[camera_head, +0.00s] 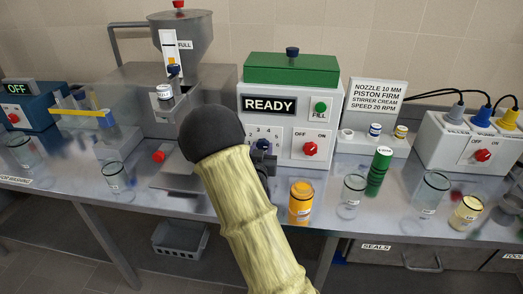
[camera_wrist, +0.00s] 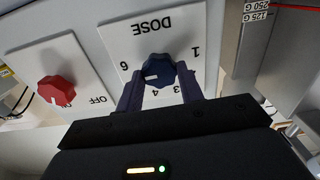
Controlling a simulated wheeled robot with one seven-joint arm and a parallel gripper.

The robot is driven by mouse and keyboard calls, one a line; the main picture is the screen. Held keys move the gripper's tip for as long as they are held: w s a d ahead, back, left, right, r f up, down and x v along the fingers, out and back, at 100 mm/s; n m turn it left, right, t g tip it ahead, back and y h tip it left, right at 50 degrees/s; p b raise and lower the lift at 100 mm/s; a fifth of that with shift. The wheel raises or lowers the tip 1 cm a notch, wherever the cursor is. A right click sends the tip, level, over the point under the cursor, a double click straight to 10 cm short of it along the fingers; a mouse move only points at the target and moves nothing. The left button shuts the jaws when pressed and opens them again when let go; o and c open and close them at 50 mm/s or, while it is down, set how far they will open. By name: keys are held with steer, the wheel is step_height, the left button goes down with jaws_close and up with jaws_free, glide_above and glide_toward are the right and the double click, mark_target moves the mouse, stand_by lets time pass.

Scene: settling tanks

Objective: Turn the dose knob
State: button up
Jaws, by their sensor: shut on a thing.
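The dose knob (camera_wrist: 158,72) is dark blue, on a white plate (camera_wrist: 138,38) marked DOSE, upside down in the wrist view. Its white mark faces left, low on the 6 side. Digits 1, 3, 4 and 6 show around it; others are hidden. My gripper (camera_wrist: 161,80) is shut on the knob, one dark finger on each side. In the head view my gripper (camera_head: 264,160) is at the front of the white machine (camera_head: 285,110) with the READY display, largely behind my arm.
A red on/off switch (camera_head: 310,149) and green FILL button (camera_head: 321,107) are right of the knob. An orange-filled jar (camera_head: 300,202), an empty glass jar (camera_head: 351,197) and a green bottle (camera_head: 379,171) stand on the bench nearby. A steel hopper (camera_head: 181,40) stands left.

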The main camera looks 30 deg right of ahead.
steer(key=n, duration=0.5)
steer(key=shift+a+n, duration=0.1)
steer(key=shift+n, duration=0.2)
stand_by(0.4)
steer(key=o, duration=1)
steer(key=p+v, duration=0.2)
steer(key=v, duration=1)
steer(key=shift+a+r, duration=0.15)
